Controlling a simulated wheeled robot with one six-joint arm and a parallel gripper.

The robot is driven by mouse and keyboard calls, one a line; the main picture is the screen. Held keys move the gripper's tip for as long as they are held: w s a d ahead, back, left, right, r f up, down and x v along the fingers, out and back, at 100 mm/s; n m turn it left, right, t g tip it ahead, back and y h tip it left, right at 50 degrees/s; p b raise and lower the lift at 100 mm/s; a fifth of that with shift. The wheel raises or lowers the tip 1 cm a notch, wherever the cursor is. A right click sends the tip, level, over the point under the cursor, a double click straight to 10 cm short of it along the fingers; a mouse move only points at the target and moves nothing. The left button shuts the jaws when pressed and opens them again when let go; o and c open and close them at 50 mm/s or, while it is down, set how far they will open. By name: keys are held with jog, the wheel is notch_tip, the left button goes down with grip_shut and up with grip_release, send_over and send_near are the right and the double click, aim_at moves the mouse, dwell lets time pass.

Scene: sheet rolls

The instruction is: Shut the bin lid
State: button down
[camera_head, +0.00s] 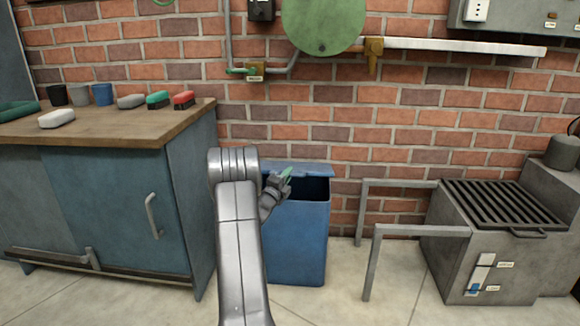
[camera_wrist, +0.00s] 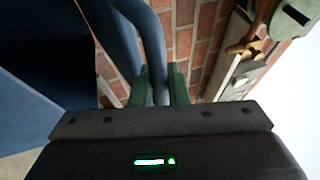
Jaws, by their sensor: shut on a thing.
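The blue bin (camera_head: 298,240) stands on the floor against the brick wall. Its lid (camera_head: 315,170) is raised at the back, and a dark opening shows below it. My gripper (camera_head: 287,174) is at the lid, with its green fingers partly hidden by my wrist in the head view. In the wrist view my gripper (camera_wrist: 155,78) has its two green fingers on either side of a blue edge, which looks like the lid (camera_wrist: 148,35), and is shut on it.
A blue cabinet with a wooden top (camera_head: 90,128) stands left of the bin, holding cups and brushes. A grey metal frame (camera_head: 400,230) and a grill unit (camera_head: 490,230) stand to the right. A pipe and green disc (camera_head: 322,22) are on the wall above.

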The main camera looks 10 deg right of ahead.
jog(key=shift+s+a+f+m+t+h+b, duration=0.1)
jog(key=shift+s+f+m+t+h, duration=0.4)
jog(key=shift+f, duration=1.5)
jog(key=shift+s+a+f+m+t+h+b, duration=0.25)
jog(key=shift+f+h, duration=0.45)
jog(key=shift+f, duration=1.35)
jog(key=shift+s+d+f+m+t+h, duration=0.15)
jog(key=shift+f+m+h, duration=0.4)
jog(key=shift+f, duration=1.65)
jog(key=c, duration=1.4)
grip_release()
jog(key=shift+f, duration=0.2)
jog(key=shift+r, duration=0.15)
jog(key=p+v, duration=0.3)
jog(key=v, duration=1)
jog(key=shift+s+a, duration=0.25)
jog(key=shift+a, duration=0.05)
